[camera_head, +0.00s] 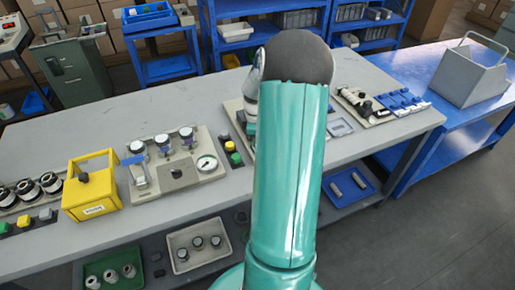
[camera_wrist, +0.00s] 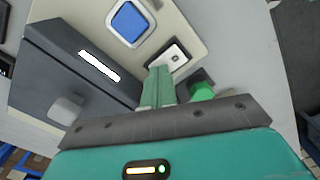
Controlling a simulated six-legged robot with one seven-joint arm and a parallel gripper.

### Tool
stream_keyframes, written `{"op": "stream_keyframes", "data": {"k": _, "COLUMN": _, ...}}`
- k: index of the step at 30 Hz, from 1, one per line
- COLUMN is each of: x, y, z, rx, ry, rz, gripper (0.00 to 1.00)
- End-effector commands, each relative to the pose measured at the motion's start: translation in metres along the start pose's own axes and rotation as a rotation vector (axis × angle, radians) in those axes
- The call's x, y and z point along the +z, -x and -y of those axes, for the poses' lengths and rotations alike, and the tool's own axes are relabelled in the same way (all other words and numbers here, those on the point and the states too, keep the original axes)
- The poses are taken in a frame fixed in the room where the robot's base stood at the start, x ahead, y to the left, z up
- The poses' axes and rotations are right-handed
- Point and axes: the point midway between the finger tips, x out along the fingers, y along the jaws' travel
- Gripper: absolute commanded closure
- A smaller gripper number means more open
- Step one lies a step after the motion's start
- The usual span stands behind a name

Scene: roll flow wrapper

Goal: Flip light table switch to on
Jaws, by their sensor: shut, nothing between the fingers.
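In the wrist view my gripper (camera_wrist: 160,72) is shut and empty, its two green fingers together. Their tips appear close beside a small white switch plate (camera_wrist: 176,54) with a dark spot, set in a dark frame. I cannot tell whether they touch it or which way the switch is set. A blue square panel with a pale frame (camera_wrist: 130,21) lies beyond it on the same beige base; I cannot tell whether it is the light table. In the head view my arm hides the gripper and the switch.
In the wrist view a dark grey box with a bright strip (camera_wrist: 98,66) stands left of the fingers, and a green button (camera_wrist: 202,91) lies close on their right. In the head view the grey bench (camera_head: 90,105) also holds a yellow box (camera_head: 90,190) and a gauge panel (camera_head: 178,172).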

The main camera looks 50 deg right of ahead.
Motion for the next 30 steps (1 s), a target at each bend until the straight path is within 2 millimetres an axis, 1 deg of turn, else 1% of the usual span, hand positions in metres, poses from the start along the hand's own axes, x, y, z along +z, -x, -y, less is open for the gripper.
{"op": "stream_keyframes", "data": {"k": 24, "x": 0.0, "y": 0.057, "z": 0.0, "rx": 0.001, "ry": -0.001, "rz": 0.0, "gripper": 1.0}}
{"op": "stream_keyframes", "data": {"k": 30, "x": 0.0, "y": 0.068, "z": 0.0, "rx": 0.0, "ry": -0.001, "rz": 0.0, "gripper": 1.0}}
